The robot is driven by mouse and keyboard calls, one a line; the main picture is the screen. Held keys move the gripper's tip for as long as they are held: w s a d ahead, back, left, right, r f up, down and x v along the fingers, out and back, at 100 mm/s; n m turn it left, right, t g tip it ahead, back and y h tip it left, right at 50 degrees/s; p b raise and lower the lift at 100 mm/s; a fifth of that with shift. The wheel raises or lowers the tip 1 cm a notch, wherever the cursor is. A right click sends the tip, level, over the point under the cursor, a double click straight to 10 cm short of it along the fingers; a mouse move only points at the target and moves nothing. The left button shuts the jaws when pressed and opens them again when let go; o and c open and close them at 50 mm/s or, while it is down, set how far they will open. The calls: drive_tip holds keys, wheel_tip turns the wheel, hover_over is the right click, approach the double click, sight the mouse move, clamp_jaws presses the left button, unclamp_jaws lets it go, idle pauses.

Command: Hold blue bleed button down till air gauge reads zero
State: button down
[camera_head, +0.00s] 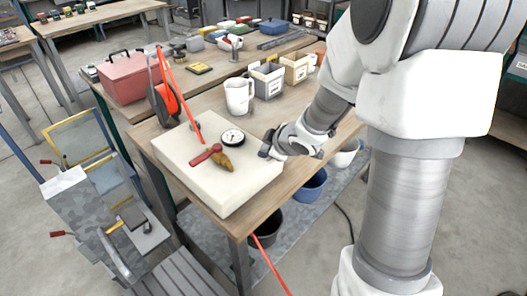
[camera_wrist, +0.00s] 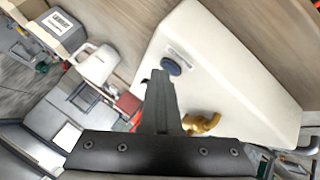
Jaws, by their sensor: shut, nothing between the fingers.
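A thick cream-white panel (camera_head: 230,190) lies on the wooden workbench. On it are a round black-rimmed air gauge (camera_head: 233,137) with a white face, a red lever (camera_head: 206,154) and a brass fitting (camera_head: 222,162). The gauge's reading is too small to make out. In the wrist view the blue bleed button (camera_wrist: 171,66) sits on the panel beside a small label. My gripper (camera_wrist: 160,78) is shut and empty, its tips close beside the button; I cannot tell whether they touch it. In the head view my gripper (camera_head: 266,152) is over the panel's right edge, and the button is not visible.
A red hose (camera_head: 181,95) runs from a reel (camera_head: 162,103) down to the panel. A white jug (camera_head: 239,95), small bins (camera_head: 267,80) and a red toolbox (camera_head: 129,78) stand behind. A cart (camera_head: 130,225) with a hammer is at left.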

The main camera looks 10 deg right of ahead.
drive_tip(key=shift+r+p, duration=0.8)
drive_tip(key=shift+p, duration=0.1)
drive_tip(key=shift+r, duration=0.15)
wheel_tip(320, 180, up, 5)
drive_tip(key=p, duration=0.5)
